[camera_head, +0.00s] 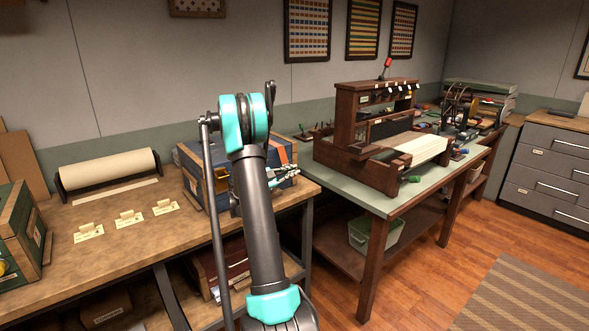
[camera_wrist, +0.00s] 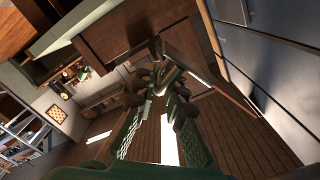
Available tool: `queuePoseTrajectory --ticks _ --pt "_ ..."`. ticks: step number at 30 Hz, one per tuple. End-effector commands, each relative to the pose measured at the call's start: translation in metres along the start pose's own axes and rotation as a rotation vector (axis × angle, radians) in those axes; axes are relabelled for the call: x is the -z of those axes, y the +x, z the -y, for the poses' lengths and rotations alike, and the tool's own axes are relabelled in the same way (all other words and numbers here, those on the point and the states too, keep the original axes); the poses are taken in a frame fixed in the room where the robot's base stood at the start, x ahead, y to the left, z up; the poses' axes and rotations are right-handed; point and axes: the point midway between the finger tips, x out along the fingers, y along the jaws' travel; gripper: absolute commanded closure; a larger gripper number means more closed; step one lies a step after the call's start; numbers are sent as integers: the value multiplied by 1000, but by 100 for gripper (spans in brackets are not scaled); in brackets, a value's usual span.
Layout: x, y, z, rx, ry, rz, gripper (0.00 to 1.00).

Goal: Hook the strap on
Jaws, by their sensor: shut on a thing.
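My gripper (camera_wrist: 160,88) shows in the wrist view with its two green padded fingers close together at the tips. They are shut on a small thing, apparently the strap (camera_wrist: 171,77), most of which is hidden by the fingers. In the head view my gripper (camera_head: 284,172) is partly hidden behind my arm. It is at the right front of a blue chest (camera_head: 194,178) with wooden edges. An orange-brown band (camera_head: 277,156) shows on the chest beside the gripper. I cannot make out a hook.
The chest stands at the right end of a wooden bench (camera_head: 115,215). A paper roll (camera_head: 108,172), several small cards and a green box (camera_head: 22,235) are also on this bench. A wooden loom (camera_head: 370,140) stands on the green-topped table (camera_head: 405,190) at the right.

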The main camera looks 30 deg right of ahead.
Motion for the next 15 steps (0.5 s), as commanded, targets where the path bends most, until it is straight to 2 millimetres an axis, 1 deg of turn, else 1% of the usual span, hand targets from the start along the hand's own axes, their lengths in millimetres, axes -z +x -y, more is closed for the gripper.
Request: queuePoseTrajectory --ticks 1,6,15 --pt "-4 -1 -6 -13 1 1 100" --pt "-16 -1 -4 -13 0 2 100" --pt "-26 -1 -1 -12 -1 2 100"
